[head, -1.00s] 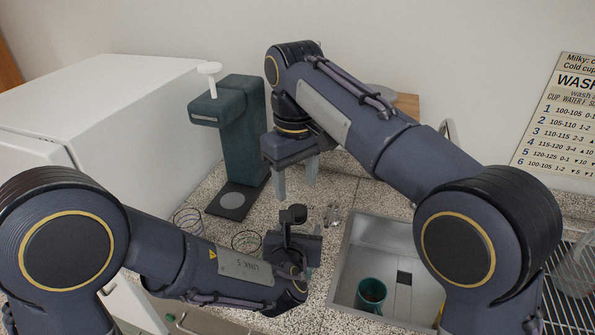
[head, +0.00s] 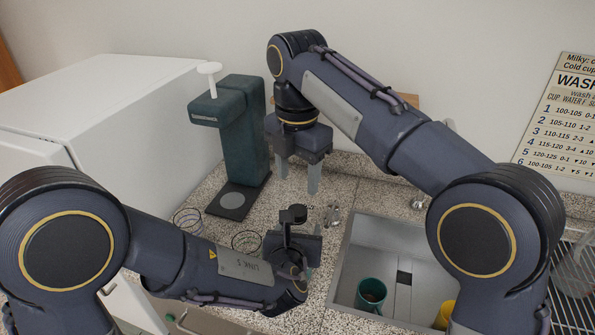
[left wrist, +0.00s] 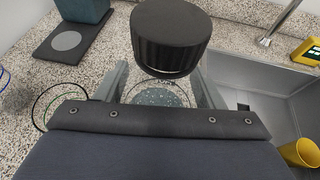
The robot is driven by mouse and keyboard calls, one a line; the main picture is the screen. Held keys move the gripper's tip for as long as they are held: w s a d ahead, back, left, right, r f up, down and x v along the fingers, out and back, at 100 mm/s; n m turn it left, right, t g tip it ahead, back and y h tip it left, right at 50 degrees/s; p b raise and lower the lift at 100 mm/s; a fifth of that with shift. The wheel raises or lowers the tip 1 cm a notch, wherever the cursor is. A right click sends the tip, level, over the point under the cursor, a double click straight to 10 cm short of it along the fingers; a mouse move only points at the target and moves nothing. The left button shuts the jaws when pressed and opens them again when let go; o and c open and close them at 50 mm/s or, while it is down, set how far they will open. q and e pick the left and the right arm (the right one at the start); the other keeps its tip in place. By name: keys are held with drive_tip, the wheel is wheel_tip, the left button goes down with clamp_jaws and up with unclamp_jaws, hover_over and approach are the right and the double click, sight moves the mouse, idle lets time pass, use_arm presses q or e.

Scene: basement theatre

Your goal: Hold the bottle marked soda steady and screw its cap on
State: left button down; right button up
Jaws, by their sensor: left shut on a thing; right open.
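The bottle has a black ribbed cap (head: 293,214) at its top, seen small in the head view. In the left wrist view the cap (left wrist: 171,38) sits large over the clear bottle body (left wrist: 158,97). No marking on the bottle is readable, and I cannot tell how tightly the cap sits. My left gripper (left wrist: 161,82) is shut on the bottle, one finger on each side, below the cap. My right gripper (head: 298,184) is open, pointing down above the cap, apart from it and empty.
A dark green dispenser (head: 240,140) stands behind left on the speckled counter. Wire-rimmed glasses (head: 187,220) are left of the bottle. The sink (head: 385,238) on the right holds a green cup (head: 371,294) and a yellow cup (left wrist: 300,152). A white appliance (head: 100,110) fills the left.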

sight(298, 210)
drive_tip(key=shift+f, duration=4)
drive_tip(key=shift+c, duration=0.2)
